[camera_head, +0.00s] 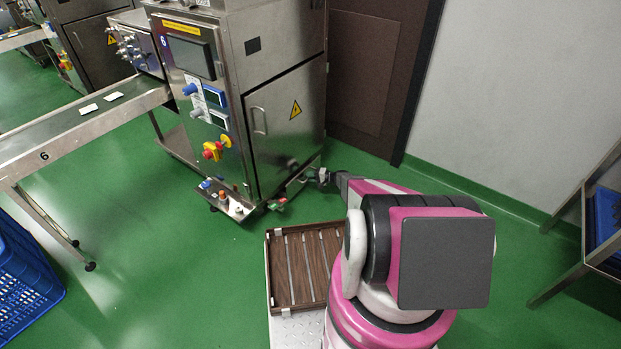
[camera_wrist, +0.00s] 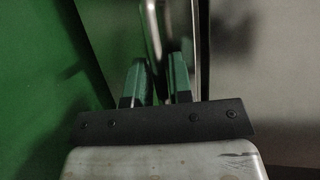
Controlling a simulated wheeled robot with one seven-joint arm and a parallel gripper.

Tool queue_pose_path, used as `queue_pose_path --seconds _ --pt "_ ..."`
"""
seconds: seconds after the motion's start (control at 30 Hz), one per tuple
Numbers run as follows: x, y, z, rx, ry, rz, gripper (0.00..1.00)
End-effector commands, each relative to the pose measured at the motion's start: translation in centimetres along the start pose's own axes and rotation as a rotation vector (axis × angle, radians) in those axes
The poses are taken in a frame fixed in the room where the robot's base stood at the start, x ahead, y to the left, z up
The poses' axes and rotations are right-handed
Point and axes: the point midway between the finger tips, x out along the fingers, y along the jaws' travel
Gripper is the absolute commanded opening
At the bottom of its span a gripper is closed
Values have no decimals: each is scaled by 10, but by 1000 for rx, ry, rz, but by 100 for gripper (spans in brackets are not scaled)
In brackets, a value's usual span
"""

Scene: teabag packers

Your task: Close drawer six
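The steel machine marked 6 (camera_head: 285,120) stands at the upper middle of the head view. Low on its right side, a narrow metal part (camera_head: 302,180), possibly the edge of drawer six, shows near my gripper (camera_head: 318,176). How far the drawer stands out cannot be told. In the wrist view my gripper (camera_wrist: 156,72) has its two green-tipped fingers apart. A shiny looped bar (camera_wrist: 152,25), which looks like a handle, stands at the gap between the fingertips. Whether they touch it is unclear. A vertical metal edge (camera_wrist: 196,50) lies just right of the fingers.
A brown slatted tray (camera_head: 268,268) rides on my base. A conveyor (camera_head: 60,140) runs left from the machine, with a blue crate (camera_head: 25,275) below. A metal rack (camera_head: 585,240) stands at right.

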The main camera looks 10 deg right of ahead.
Motion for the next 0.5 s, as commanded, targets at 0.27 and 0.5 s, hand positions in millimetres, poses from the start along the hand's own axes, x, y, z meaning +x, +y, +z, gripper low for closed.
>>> queue_pose_path --seconds 0.27,0.5 --pt "3 0 -2 0 0 0 0" --pt "34 -7 -15 -1 -1 0 0"
